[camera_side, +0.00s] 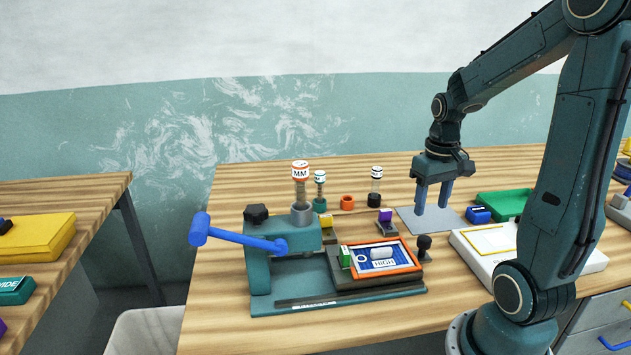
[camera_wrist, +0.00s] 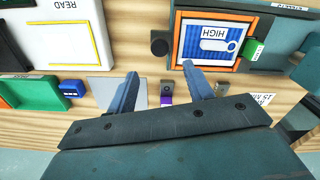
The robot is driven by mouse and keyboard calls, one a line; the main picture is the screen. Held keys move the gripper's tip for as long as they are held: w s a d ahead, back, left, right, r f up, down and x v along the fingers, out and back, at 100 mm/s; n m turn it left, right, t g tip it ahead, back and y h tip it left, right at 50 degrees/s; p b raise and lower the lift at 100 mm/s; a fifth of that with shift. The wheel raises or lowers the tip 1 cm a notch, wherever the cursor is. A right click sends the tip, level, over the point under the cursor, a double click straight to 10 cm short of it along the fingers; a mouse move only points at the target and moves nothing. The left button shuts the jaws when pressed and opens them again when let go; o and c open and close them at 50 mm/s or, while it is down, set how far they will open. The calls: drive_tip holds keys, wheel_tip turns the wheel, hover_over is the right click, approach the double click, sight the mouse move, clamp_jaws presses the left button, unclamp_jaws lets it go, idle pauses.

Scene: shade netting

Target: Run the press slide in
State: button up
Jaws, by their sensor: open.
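The teal press (camera_side: 262,268) stands on the table with its blue lever (camera_side: 240,237) out to the left. Its dark grey slide (camera_side: 375,284) sits on the base, to the right of the press head. The slide carries an orange-rimmed tray (camera_side: 415,268) with a blue card marked HIGH and a pale tag on it. A green block (camera_side: 345,257) is at the slide's left end; it also shows in the wrist view (camera_wrist: 252,48). My gripper (camera_side: 432,208) is open and empty above the grey mat, behind and right of the slide. Its fingers (camera_wrist: 160,70) point towards the table.
A black knob-topped post (camera_side: 424,246) stands just right of the slide. A purple-topped block (camera_side: 385,217), an orange ring (camera_side: 347,202) and stamps stand behind the press. A blue block (camera_side: 478,214), green tray (camera_side: 503,204) and white READ board (camera_side: 470,262) lie to the right.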

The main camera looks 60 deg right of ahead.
sight(425, 238)
drive_tip(key=shift+f, duration=4.6)
clamp_jaws()
